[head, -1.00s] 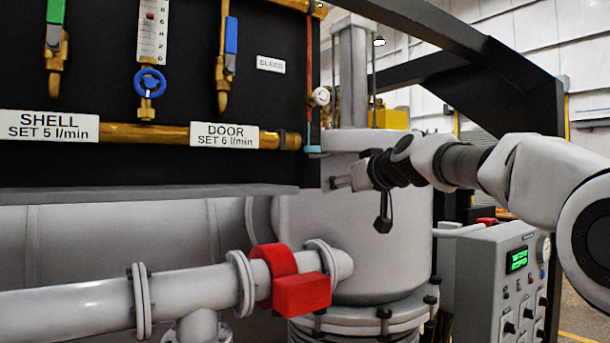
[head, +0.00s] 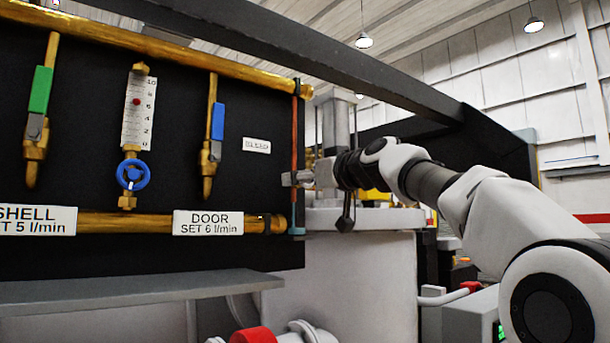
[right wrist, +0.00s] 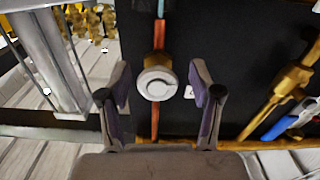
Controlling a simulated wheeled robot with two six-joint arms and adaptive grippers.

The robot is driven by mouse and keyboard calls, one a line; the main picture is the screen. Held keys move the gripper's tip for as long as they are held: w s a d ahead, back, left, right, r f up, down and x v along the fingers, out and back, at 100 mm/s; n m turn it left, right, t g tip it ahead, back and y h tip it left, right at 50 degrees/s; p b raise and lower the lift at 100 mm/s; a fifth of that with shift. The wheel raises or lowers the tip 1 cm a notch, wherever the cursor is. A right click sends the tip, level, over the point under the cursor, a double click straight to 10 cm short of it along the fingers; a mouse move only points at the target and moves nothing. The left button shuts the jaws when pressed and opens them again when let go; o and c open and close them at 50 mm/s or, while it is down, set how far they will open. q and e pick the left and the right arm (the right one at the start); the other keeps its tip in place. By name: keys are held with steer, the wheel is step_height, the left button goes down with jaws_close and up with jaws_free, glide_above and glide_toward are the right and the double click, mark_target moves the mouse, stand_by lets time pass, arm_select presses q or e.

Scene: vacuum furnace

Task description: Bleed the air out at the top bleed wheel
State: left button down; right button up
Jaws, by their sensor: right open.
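The bleed wheel (right wrist: 157,85) is a small round white knob on a thin red and teal vertical pipe. In the right wrist view it sits between the fingers of my right gripper (right wrist: 160,91), with dark gaps on both sides, so the fingers do not grip it. In the head view my right gripper (head: 292,179) is at the panel's right edge, at the pipe, and hides the wheel. A small white label (head: 256,145), whose word is blurred now, is left of the pipe. My left gripper is not in view.
The black panel carries a green lever (head: 38,103), a blue lever (head: 217,122), a flow gauge (head: 137,110) with a blue handwheel (head: 132,174), and brass pipes. A grey ledge (head: 130,290) runs below. A dark beam (head: 370,70) crosses above my right arm.

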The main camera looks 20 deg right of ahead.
steer(key=shift+d, duration=0.2)
steer(key=c, duration=0.9)
steer(key=shift+c, duration=1.3)
steer(key=shift+m, duration=0.3)
steer(key=m+p, duration=0.1)
steer(key=m, duration=0.3)
steer(key=shift+s+r, duration=0.1)
steer(key=m+p, duration=0.1)
steer(key=m, duration=0.4)
steer(key=shift+m, duration=0.3)
steer(key=m+p, duration=0.1)
steer(key=m, duration=0.4)
steer(key=shift+p, duration=0.3)
steer(key=shift+m+p, duration=0.6)
steer(key=shift+m, duration=2.2)
